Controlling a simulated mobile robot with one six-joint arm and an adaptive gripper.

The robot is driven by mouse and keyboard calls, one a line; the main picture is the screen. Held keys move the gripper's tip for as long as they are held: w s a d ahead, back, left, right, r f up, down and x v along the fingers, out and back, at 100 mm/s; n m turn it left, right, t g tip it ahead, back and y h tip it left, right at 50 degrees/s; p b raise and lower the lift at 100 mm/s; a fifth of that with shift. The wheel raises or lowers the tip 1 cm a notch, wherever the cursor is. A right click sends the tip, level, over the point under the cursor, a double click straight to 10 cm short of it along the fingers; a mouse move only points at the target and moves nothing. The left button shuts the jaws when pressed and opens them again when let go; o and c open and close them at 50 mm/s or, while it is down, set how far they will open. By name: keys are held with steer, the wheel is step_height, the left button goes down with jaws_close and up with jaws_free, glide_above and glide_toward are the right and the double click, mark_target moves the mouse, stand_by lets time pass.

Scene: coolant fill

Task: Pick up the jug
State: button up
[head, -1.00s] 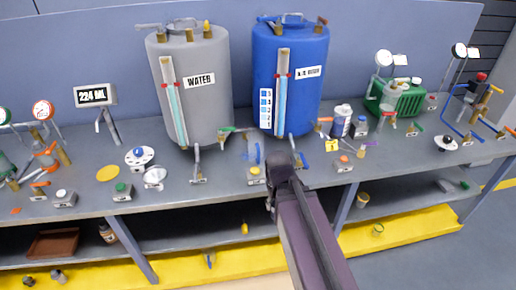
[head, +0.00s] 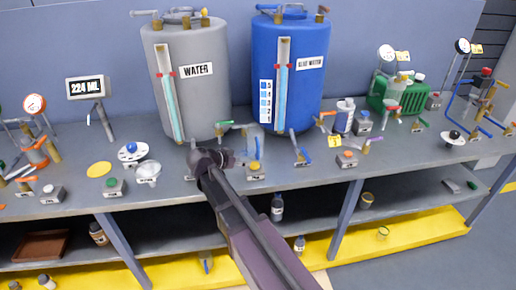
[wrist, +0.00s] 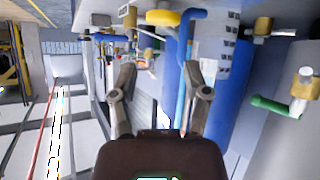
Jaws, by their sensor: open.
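A clear, faintly blue jug (head: 253,140) appears to stand on the bench in front of the gap between the grey and blue tanks, in the head view. It is see-through and its outline is hard to make out. My gripper (head: 238,158) is just left of it and points right, apart from it as far as I can tell. In the wrist view my gripper (wrist: 161,78) has its two fingers spread with nothing held between them. I cannot clearly pick out the jug there.
The grey water tank (head: 190,85) and the blue tank (head: 288,75) stand behind. Bottles stand on the lower shelf (head: 330,207).

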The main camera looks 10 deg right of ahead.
steer(key=shift+w+a+r+m+t+h+b, duration=0.15)
steer(key=shift+w+a+r+m+t+h, duration=0.15)
steer(key=shift+w+a, duration=0.35)
steer(key=shift+w+a+r+m+t+h+b, duration=0.2)
steer(key=shift+w+a+r+m+t, duration=0.15)
steer(key=shift+a, duration=0.4)
steer(key=shift+f, duration=0.1)
steer(key=b, duration=0.3)
glide_toward(258, 157)
steer(key=w+d, duration=0.2)
steer(key=d, duration=0.1)
steer(key=shift+w+d, duration=0.1)
steer(key=shift+w, duration=0.2)
steer(key=shift+w+d, duration=0.25)
steer(key=shift+d, duration=0.15)
steer(key=b+x, duration=0.1)
steer(key=x, duration=0.1)
steer(key=b+x, duration=0.1)
steer(key=x, duration=0.1)
steer(key=shift+f, duration=0.3)
steer(key=shift+w+d+f+b, duration=0.15)
steer(key=shift+w+d+b, duration=0.15)
steer(key=shift+d, duration=0.05)
